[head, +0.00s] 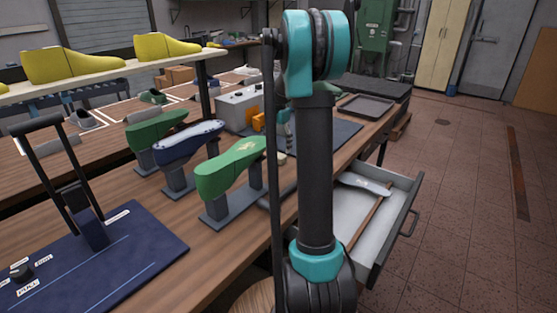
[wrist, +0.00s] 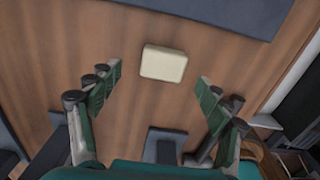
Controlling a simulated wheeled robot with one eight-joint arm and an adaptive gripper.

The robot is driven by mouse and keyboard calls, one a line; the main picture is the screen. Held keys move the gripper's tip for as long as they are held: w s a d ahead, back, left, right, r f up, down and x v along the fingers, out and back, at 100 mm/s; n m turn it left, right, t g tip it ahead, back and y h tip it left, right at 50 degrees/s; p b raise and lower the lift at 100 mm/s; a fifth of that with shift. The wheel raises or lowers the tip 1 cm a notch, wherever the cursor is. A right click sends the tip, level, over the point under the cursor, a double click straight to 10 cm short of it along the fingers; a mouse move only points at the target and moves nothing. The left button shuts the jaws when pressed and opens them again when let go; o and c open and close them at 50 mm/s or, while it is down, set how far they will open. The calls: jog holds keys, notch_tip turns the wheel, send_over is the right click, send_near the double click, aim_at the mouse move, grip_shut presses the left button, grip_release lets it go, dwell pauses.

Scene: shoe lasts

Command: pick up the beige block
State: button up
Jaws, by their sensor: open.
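The beige block (wrist: 163,62) lies on the wooden bench in the wrist view, ahead of and between my open fingers. My gripper (wrist: 158,80) is open and empty, with green-padded fingers apart on both sides and not touching the block. In the head view the block (head: 282,158) shows as a small pale piece beside the green shoe last, partly hidden by my arm. My gripper (head: 285,130) is above it there, mostly hidden behind my arm.
Green (head: 230,168) and blue-white (head: 188,142) shoe lasts stand on grey stands left of the block. A dark blue mat (wrist: 225,12) lies beyond it. An open drawer (head: 365,215) with tools juts out at right. A blue board (head: 110,265) lies at front left.

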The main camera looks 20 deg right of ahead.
aim_at(278, 155)
jog(key=f, duration=0.5)
jog(key=shift+s+d, duration=0.1)
jog(key=shift+s, duration=0.1)
jog(key=c, duration=1.4)
jog(key=shift+r, duration=0.1)
notch_tip(278, 155, up, 20)
jog(key=shift+f, duration=0.1)
